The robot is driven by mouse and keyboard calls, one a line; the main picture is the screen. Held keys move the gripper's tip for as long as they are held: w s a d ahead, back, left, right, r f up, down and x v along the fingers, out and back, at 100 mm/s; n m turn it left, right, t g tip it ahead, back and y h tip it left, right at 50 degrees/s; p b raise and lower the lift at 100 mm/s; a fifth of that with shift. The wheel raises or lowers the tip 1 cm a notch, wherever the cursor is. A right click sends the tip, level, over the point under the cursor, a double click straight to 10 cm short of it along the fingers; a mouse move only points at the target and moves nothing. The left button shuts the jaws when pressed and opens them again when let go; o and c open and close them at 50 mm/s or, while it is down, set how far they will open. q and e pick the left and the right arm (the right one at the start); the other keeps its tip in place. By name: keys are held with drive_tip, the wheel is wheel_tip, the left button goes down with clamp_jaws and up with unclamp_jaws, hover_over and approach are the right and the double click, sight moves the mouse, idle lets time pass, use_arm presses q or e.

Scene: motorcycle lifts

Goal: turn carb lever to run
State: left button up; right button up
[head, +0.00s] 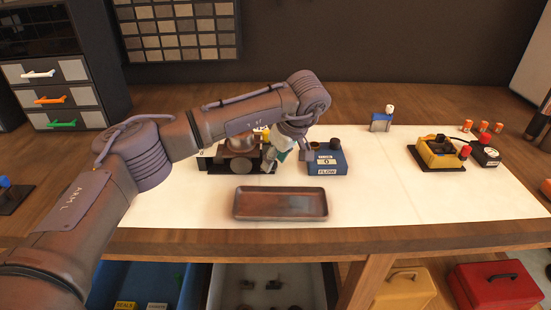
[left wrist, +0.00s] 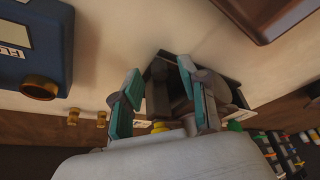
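The carburetor unit (head: 215,160), dark with a rounded metal bowl, sits on the white mat left of the blue FLOW box. My left forearm and wrist cover part of it. My left gripper (head: 279,150) points down at the unit's right side. In the left wrist view, my left gripper (left wrist: 159,78) has its two teal fingers apart, with a dark part of the unit (left wrist: 158,92) between or behind them. I cannot tell whether the fingers touch it. The lever and its setting cannot be made out. My right gripper is not in view.
The blue FLOW box (head: 327,160) stands close to the right of my gripper. An empty brown tray (head: 280,204) lies in front. A yellow device (head: 437,152) and a small blue stand (head: 381,122) are farther right. The mat between them is clear.

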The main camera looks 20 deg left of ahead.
use_arm(q)
drive_tip(key=shift+d+r, duration=0.1)
drive_tip(key=shift+r, duration=0.1)
drive_tip(key=v, duration=1.1)
drive_tip(key=shift+s+d+r, duration=0.15)
drive_tip(key=shift+r, duration=0.1)
drive_tip(key=shift+f, duration=0.1)
